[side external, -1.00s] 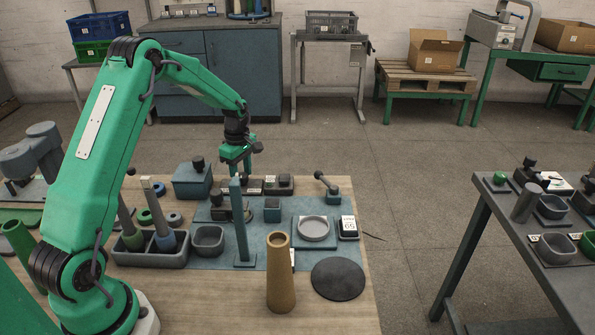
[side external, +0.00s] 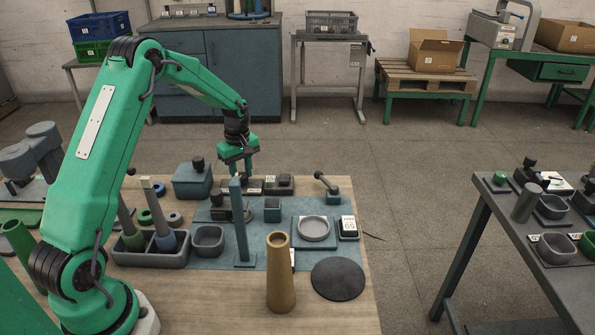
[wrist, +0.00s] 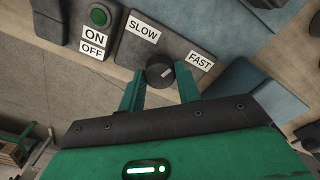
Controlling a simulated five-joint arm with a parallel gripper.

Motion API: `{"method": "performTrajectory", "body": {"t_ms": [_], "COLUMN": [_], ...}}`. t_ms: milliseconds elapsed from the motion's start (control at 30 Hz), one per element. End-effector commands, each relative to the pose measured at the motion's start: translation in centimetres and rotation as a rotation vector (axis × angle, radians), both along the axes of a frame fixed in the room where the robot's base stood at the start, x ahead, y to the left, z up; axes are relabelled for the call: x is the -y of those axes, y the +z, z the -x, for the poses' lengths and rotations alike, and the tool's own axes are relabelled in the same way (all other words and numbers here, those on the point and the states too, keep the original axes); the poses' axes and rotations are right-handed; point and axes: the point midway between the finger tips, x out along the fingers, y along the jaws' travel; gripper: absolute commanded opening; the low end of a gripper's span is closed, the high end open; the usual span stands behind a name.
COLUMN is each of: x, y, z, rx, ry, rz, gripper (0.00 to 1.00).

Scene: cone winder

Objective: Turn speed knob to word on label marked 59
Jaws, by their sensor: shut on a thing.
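The speed knob (wrist: 160,70) is round and black on a dark panel in the wrist view. A small pale pointer mark shows on its face, right of centre. The SLOW label (wrist: 143,30) is above and left of it, the FAST label (wrist: 200,61) to its right. My gripper (wrist: 159,78) is shut on the knob, one green finger at each side. In the side view my gripper (side external: 239,172) is down at the panel at the back of the bench, and the knob is hidden there. A small white label (side external: 348,226) stands at the bench's right; its print is too small to read surely.
A green button (wrist: 99,15) with ON and OFF labels is left of the knob. A tan cone (side external: 280,270) and a dark round disc (side external: 338,279) are nearer the front edge.

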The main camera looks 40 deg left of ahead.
Motion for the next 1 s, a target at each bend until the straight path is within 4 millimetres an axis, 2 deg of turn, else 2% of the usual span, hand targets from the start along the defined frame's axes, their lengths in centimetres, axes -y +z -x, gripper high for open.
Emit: {"method": "performTrajectory", "body": {"t_ms": [500, 1000], "x": [0.0, -0.01], "y": [0.09, 0.11], "z": [0.02, 0.02], "rx": [0.0, 0.0], "ry": [-0.39, -0.473], "rz": [0.0, 0.0], "gripper": [0.11, 0.11]}}
